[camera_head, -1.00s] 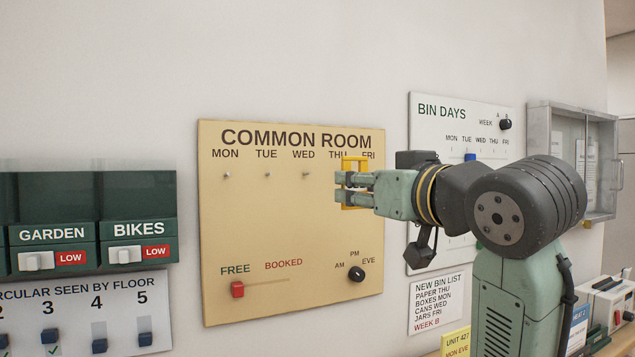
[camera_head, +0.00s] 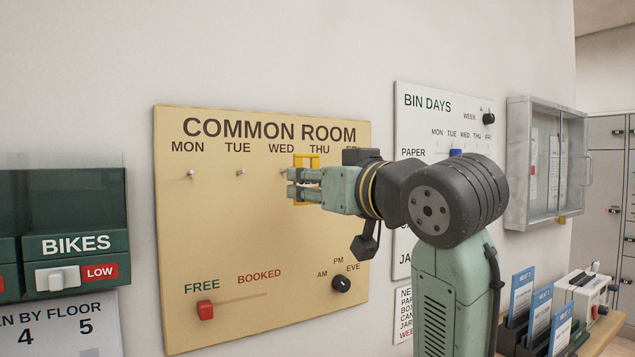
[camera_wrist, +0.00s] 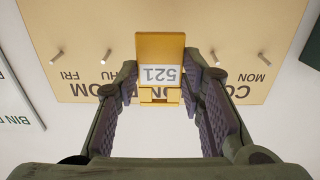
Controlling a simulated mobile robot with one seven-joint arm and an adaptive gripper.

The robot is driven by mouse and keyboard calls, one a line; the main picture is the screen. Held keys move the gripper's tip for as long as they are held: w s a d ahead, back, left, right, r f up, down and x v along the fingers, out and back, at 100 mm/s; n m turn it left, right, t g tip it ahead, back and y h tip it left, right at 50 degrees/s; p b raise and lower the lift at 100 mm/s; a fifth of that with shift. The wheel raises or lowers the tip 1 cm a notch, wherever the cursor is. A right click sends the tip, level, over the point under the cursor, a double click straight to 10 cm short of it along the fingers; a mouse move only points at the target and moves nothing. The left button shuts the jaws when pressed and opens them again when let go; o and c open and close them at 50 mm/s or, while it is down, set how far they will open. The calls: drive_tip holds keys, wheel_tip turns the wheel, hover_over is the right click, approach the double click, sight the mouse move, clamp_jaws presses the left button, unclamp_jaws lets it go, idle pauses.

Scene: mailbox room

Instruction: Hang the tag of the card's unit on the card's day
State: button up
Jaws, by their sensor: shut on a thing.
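My gripper (camera_head: 291,184) is shut on a yellow tag (camera_head: 306,160), held upright in front of the Common Room board (camera_head: 220,240), below the WED and THU labels. The MON peg (camera_head: 190,174) and TUE peg (camera_head: 239,171) are bare. In the wrist view the THU peg (camera_wrist: 105,88) and FRI peg (camera_wrist: 57,57) are bare too. The WED peg is hidden. Whether the tag touches a peg cannot be told.
The board carries a red slider (camera_head: 205,310) and a black dial (camera_head: 341,284) low down. The Bin Days board (camera_head: 420,125) and a glass-fronted case (camera_head: 540,160) are to the right, partly behind my arm. Bikes switches (camera_head: 64,277) are at left.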

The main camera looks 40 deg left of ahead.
sight(282, 188)
drive_tip(key=shift+f+x, duration=0.2)
drive_tip(key=shift+x, duration=1.35)
drive_tip(key=shift+f+x, duration=0.15)
drive_tip(key=shift+x, duration=1.4)
drive_tip(key=shift+w+a+f, duration=0.25)
drive_tip(key=shift+a+f, duration=0.15)
drive_tip(key=shift+a, duration=0.2)
drive_tip(key=o, duration=1.2)
drive_tip(key=shift+c, duration=0.2)
drive_tip(key=v, duration=1.2)
